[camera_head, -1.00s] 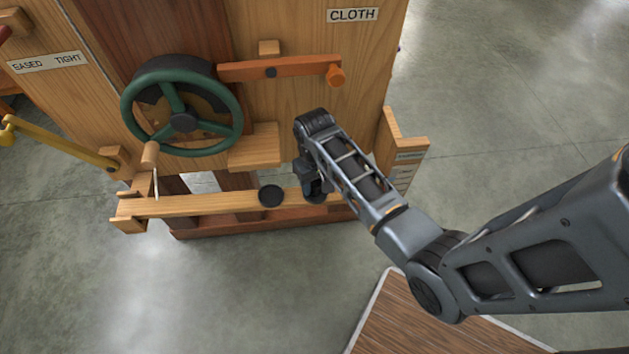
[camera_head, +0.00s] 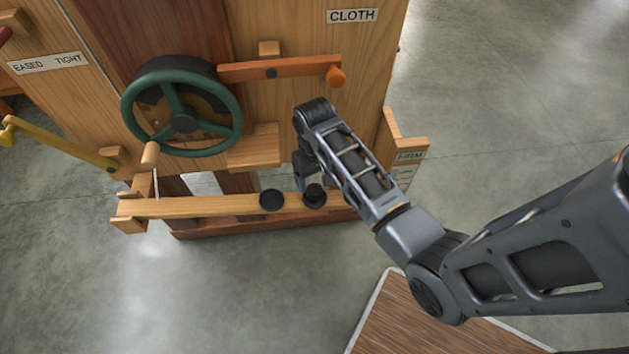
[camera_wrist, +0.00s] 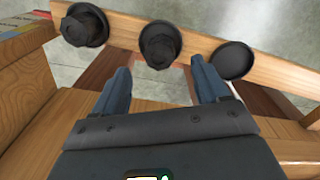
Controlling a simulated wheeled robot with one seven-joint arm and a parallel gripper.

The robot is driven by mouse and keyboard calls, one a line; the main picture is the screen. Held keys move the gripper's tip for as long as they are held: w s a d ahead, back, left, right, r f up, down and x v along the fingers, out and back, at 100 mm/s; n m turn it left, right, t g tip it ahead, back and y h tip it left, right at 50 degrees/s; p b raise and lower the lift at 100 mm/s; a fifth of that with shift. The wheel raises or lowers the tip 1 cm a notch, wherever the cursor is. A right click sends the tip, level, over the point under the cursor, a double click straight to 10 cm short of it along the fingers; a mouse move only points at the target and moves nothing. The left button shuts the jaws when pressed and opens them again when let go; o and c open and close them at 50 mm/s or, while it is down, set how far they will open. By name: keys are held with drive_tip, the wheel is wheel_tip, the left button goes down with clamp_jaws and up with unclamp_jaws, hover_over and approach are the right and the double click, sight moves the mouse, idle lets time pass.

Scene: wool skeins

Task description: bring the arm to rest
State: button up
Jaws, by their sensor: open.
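My gripper (camera_wrist: 158,85) shows in the wrist view with its two blue-grey fingers spread apart and nothing between them. Beyond the fingertips is a wooden rail (camera_wrist: 195,50) bearing a row of round black pieces. One black knob (camera_wrist: 160,44) lies ahead of the gap between the fingers. In the head view my gripper is mostly hidden behind my own wrist, in front of the wooden frame and above the rail (camera_head: 190,207). The arm is bent and reaches in from the right. Whether the fingers touch anything cannot be told.
The wooden frame carries a green handwheel (camera_head: 183,118), an orange lever (camera_head: 278,69) and a CLOTH label (camera_head: 352,15). A yellow lever (camera_head: 60,142) is at left. A wooden bracket (camera_head: 402,140) stands right of my wrist. Open grey floor (camera_head: 510,80) lies to the right.

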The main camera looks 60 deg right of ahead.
drive_tip(key=shift+r, duration=2.35)
